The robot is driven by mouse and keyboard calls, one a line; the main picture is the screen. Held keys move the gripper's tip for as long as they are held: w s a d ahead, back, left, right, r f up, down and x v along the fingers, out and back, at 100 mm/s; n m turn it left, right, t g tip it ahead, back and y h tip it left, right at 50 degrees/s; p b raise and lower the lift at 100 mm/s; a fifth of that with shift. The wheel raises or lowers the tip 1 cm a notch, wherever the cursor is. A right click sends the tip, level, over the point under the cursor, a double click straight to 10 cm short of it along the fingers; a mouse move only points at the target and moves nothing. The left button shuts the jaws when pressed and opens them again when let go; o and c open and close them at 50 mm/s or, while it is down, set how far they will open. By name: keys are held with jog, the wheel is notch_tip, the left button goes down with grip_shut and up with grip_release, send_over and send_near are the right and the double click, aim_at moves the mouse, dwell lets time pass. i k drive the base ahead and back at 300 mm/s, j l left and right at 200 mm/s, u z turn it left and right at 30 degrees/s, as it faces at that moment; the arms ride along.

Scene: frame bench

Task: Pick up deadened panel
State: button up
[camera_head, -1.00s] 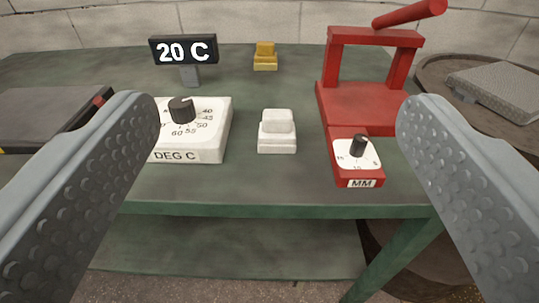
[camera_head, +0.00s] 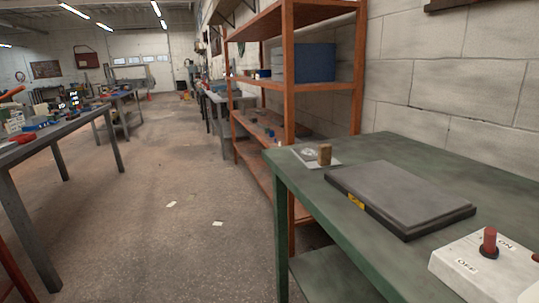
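I cannot make out a thing that is surely the deadened panel. A flat dark grey slab (camera_head: 398,194) with a small yellow mark on its front edge lies on the green bench (camera_head: 459,159) at the right. I cannot tell whether it is the panel or a device. My gripper does not show in this view.
A white switch box (camera_head: 484,268) with a red knob stands at the bench's front right. A small plate with a brown cylinder (camera_head: 324,154) is at the far left corner. Orange shelving (camera_head: 289,75) stands behind. Open floor (camera_head: 170,215) lies left, before another bench (camera_head: 60,131).

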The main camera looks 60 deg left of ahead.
aim_at(319, 157)
jog(key=u, duration=1.25)
